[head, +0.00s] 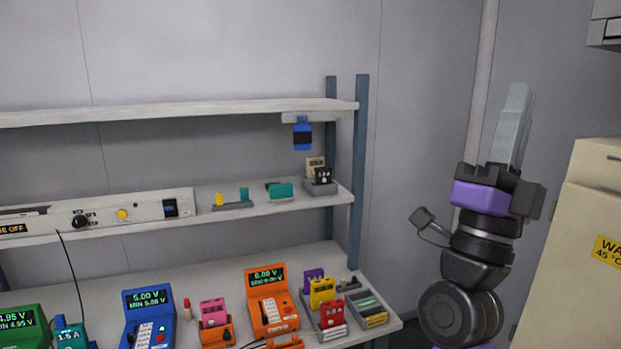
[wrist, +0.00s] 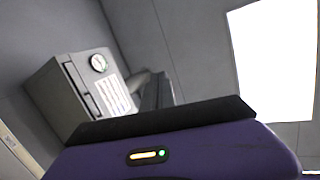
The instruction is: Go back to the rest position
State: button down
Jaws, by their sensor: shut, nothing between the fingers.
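My gripper (head: 516,125) is raised at the right in the head view, pointing up, with its pale fingers together and nothing between them. It is clear of the bench and shelves, in front of the grey wall. In the wrist view its purple body (wrist: 200,155) fills the bottom. The fingertips cannot be made out there.
A bench (head: 300,262) with shelves stands at the left and holds several colored meters and small blocks. A beige cabinet (head: 575,240) with a yellow warning label is close to the right of my arm. A grey box with a dial (wrist: 85,95) shows in the wrist view.

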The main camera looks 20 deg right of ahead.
jog(key=s+a+f+n+t+y, duration=0.2)
jog(key=a+f+n+t+y, duration=0.1)
jog(key=f+n+y, duration=0.6)
jog(key=s+a+f+n+t+y, duration=0.2)
jog(key=a+f+n+y, duration=0.2)
jog(key=f+n+y, duration=0.55)
jog(key=s+a+f+n+t+y, duration=0.25)
jog(key=f+n+y, duration=0.5)
jog(key=f, duration=0.45)
jog(key=s+a+f+g, duration=0.2)
jog(key=s+f+g, duration=0.2)
jog(key=s+f, duration=0.5)
jog(key=s+a+f+g+y, duration=0.1)
jog(key=s+a+f+g, duration=0.1)
jog(key=s+f+g, duration=0.3)
jog(key=shift+s+f, duration=1.95)
jog(key=shift+s, duration=2.35)
jog(key=shift+a, duration=0.1)
